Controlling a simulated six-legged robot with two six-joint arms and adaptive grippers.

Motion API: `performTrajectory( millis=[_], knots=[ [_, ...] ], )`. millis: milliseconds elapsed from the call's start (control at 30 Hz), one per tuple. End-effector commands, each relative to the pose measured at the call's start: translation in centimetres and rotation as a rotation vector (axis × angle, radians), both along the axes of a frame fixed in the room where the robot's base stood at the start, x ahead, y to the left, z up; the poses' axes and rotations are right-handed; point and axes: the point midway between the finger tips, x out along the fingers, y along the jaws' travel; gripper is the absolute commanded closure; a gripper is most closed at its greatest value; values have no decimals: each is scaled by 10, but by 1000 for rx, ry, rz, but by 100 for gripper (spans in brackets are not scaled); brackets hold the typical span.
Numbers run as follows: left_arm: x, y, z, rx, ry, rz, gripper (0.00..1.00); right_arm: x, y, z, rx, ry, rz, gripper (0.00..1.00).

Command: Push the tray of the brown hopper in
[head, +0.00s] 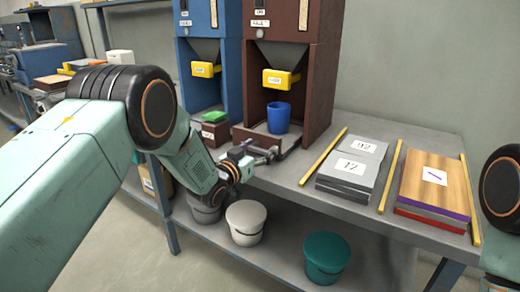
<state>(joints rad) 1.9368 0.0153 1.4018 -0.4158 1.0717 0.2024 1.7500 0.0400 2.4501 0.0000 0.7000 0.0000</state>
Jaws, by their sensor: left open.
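The brown hopper (324,70) stands on the grey bench, with a yellow handle (281,79) below its chute. Its low tray (291,143) sticks out at the base, toward the bench front. A blue cup (279,118) stands upright on the tray. My left gripper (262,153) is open, low at the tray's front edge, with its fingers close to that edge. I cannot tell whether they touch it. The gripper hides part of the tray front. My right gripper is out of view; only part of my right arm shows at the right edge.
Right are yellow strips (323,156), numbered grey plates (351,167) and a wooden board (452,186). Lidded buckets (246,220) stand on the lower shelf.

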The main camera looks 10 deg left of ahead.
Motion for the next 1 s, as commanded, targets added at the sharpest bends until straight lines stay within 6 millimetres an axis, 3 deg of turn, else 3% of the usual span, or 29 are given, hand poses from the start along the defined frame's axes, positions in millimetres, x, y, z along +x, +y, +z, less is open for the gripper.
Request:
performTrajectory(
  millis=[267,667,1000],
  knots=[
    [2,-1,0,1,-1,-1,7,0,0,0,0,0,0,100],
    [1,0,0,0,0,0,7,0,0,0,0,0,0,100],
    [-40,15,0,-1,1,1,7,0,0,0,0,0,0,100]
  ],
)
